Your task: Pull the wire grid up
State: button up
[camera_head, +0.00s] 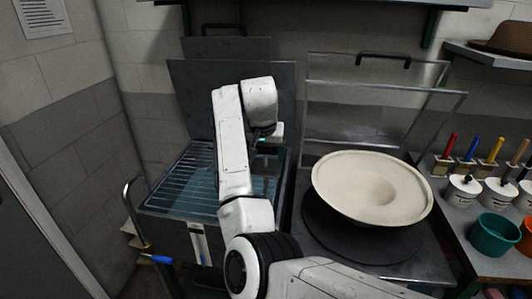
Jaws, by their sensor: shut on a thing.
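The wire grid (182,186) lies flat across the top opening of the dark box at the left, with its thin bars running lengthwise. My arm reaches over the box from below. My gripper (264,150) is at the right side of the box, by the back end of the grid, and mostly hidden behind my arm's end. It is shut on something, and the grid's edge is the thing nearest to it. The contact itself is hidden.
A dark lid (190,100) stands upright behind the box. At right, a cream hat-shaped form (345,185) rests on a round black plate, with a clear hinged panel (385,110) behind it. A side shelf holds brushes, white pots and a green cup (492,236).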

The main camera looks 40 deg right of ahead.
jog(key=shift+w+r, duration=0.1)
jog(key=shift+r, duration=0.25)
jog(key=o, duration=1.4)
jog(key=shift+f, duration=0.1)
jog(key=b+v, duration=0.1)
jog(key=v, duration=1)
jog(key=shift+f+b, duration=0.1)
jog(key=shift+b, duration=0.25)
